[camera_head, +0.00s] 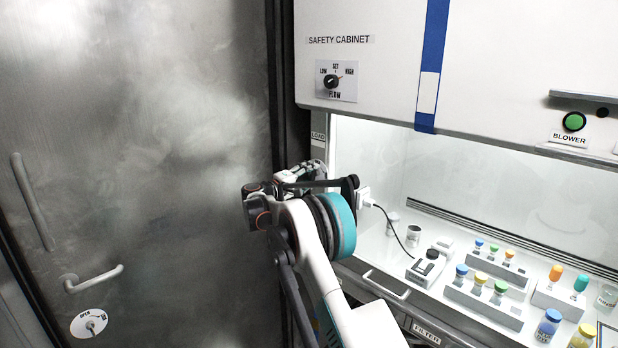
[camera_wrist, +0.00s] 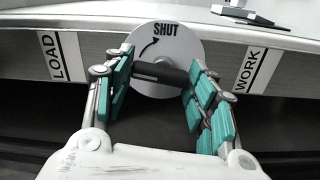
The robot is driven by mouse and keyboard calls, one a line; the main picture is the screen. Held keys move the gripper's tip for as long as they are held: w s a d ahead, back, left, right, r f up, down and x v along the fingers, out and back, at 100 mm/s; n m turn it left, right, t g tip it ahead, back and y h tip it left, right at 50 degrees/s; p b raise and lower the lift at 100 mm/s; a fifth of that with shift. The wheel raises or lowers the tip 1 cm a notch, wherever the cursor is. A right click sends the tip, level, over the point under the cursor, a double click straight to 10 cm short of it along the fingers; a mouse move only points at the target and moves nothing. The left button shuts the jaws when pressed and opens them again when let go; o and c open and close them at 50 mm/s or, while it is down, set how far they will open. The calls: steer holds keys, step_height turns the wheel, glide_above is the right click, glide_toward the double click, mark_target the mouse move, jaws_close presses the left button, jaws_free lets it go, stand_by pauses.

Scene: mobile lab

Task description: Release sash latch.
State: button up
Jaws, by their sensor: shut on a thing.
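The sash latch shows in the wrist view as a white round plate (camera_wrist: 175,44) with the word SHUT and a curved arrow, and a black bar handle (camera_wrist: 162,72) across its lower middle. My gripper (camera_wrist: 160,80) has its teal-padded fingers on both ends of the black handle, shut on it. The handle lies nearly level, its right end slightly lower. In the head view my gripper (camera_head: 300,176) is at the left edge of the cabinet front. The latch is hidden there behind my arm.
In the wrist view a LOAD label (camera_wrist: 53,57) is left of the plate and a WORK label (camera_wrist: 250,70) right. In the head view the safety cabinet (camera_head: 390,60) stands over a worktop with vials in racks and a corded device (camera_head: 426,268). A metal door (camera_head: 140,150) is left.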

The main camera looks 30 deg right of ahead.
steer(key=shift+n, duration=0.8)
steer(key=o, duration=1)
steer(key=shift+w, duration=0.1)
steer(key=shift+o, duration=0.2)
steer(key=v, duration=1.2)
steer(key=shift+r, duration=0.1)
